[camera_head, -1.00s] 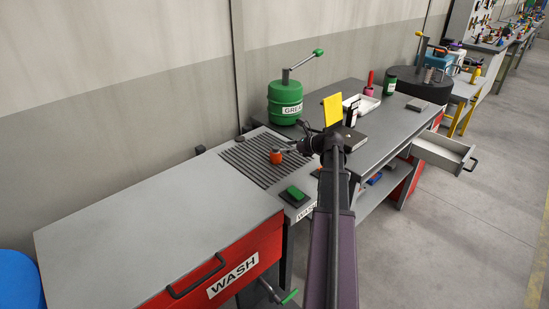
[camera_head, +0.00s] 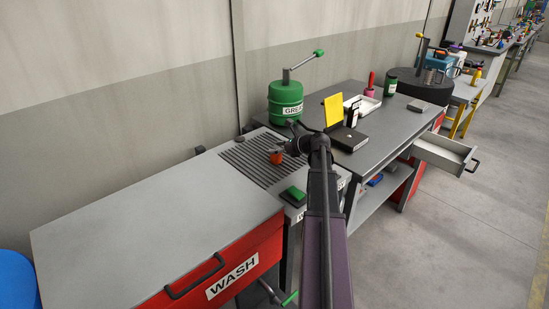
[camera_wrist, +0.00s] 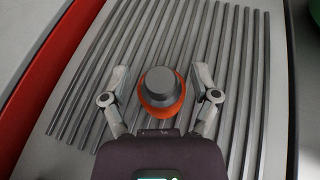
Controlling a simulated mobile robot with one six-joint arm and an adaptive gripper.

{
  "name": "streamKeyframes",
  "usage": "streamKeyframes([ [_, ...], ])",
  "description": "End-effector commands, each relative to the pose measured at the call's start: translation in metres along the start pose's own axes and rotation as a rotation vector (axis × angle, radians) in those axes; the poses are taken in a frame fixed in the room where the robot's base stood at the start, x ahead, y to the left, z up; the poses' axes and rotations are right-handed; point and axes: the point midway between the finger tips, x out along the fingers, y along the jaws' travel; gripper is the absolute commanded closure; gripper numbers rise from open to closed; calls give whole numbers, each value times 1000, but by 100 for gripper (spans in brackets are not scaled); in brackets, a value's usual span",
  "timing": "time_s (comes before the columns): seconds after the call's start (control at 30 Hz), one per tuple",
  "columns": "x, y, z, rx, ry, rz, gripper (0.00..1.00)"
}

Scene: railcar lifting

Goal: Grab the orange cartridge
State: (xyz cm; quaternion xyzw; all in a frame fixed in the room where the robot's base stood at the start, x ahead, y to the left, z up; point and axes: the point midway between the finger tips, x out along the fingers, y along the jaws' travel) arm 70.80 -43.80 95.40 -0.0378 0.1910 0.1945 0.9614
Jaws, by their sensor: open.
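The orange cartridge (camera_head: 277,158) stands on the dark slatted grate (camera_head: 250,163) of the grey wash table. In the wrist view the cartridge (camera_wrist: 160,94) shows a dark grey round top with an orange body below it. My gripper (camera_wrist: 160,78) is open, with one finger on each side of the cartridge and a visible gap on both sides. In the head view my gripper (camera_head: 281,148) is close to the cartridge and partly covers it. Whether the fingers are level with the cartridge's body is hard to tell.
A green grease drum (camera_head: 286,100) with a lever stands behind the grate. A green block (camera_head: 293,193) is at the table's front edge. The red wash cabinet (camera_head: 250,256) is at the left. A yellow plate (camera_head: 333,110) and dark box (camera_head: 348,139) stand at the right.

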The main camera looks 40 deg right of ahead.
Motion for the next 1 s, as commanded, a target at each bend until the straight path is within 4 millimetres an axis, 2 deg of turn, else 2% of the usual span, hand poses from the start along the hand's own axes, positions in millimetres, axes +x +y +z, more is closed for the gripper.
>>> streamKeyframes([
  [0.2, 0, 0, 0, 0, 0, 0, 22],
  [0.47, 0, 0, 0, 0, 0, 0, 99],
  [1.0, -2, 0, 3, 0, 0, -1, 100],
])
